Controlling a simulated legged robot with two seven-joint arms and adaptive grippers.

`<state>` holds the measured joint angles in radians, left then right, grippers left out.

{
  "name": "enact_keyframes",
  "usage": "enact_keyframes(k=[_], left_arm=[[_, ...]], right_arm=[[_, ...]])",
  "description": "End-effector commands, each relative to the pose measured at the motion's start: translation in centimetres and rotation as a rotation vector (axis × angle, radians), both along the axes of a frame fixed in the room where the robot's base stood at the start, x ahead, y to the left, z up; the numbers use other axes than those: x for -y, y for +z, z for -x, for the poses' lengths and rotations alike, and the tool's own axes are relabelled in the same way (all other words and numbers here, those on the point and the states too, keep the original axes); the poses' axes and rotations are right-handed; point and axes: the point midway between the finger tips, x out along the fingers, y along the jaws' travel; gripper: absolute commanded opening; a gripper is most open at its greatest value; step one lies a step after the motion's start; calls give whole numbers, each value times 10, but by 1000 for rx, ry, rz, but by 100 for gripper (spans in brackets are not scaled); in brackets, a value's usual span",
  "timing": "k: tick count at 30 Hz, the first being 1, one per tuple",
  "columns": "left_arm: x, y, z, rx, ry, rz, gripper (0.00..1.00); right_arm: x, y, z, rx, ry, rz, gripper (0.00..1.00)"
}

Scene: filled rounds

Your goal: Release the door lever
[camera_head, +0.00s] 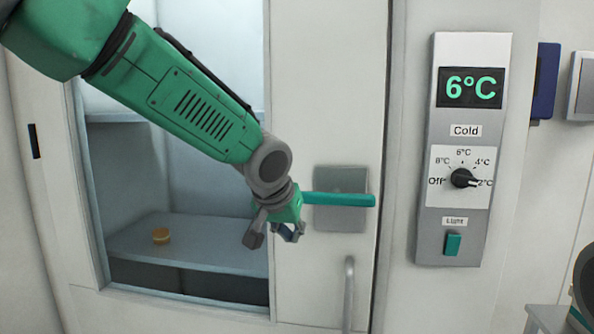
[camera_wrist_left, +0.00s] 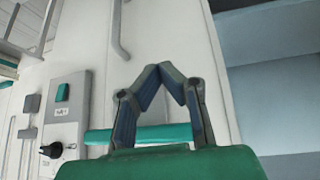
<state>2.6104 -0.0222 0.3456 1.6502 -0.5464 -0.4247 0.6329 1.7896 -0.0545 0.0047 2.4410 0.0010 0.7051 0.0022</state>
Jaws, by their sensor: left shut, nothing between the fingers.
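The teal door lever (camera_head: 345,200) lies level across a grey plate (camera_head: 340,222) on the white door (camera_head: 325,90). Its left end is hidden behind my left gripper (camera_head: 274,235), which is in front of the door at that end. In the left wrist view, the lever (camera_wrist_left: 160,134) shows through the gap behind the fingers of my left gripper (camera_wrist_left: 162,72). Its fingertips meet, and nothing is between them. I cannot tell whether the gripper touches the lever. My right gripper is not in view.
A vertical grey handle (camera_head: 348,295) is on the door below the lever. A control panel (camera_head: 464,225) with a 6°C display, a dial and a teal switch is to the right.

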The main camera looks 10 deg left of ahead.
Motion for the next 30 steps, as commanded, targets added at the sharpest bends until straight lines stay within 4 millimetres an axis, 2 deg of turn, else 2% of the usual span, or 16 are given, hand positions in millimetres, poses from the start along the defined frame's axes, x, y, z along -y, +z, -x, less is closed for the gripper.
enact_keyframes(k=[1, 3, 6, 10, 14, 23, 30], left_arm=[[1, 46, -6, 45, 17, -9, 0], [2, 93, -9, 91, 45, -22, 0], [0, 142, -9, 139, 81, -34, 0], [-2, 180, -7, 176, 111, -42, 0], [-2, 191, -6, 187, 123, -45, 0], [-2, 190, -6, 187, 122, -44, 0], [-3, 174, -22, 184, 122, -44, 0]], right_arm=[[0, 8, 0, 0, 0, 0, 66], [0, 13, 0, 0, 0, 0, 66], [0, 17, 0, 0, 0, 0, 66], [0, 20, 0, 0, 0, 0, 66], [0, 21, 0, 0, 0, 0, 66], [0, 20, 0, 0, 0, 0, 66], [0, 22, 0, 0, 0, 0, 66]])
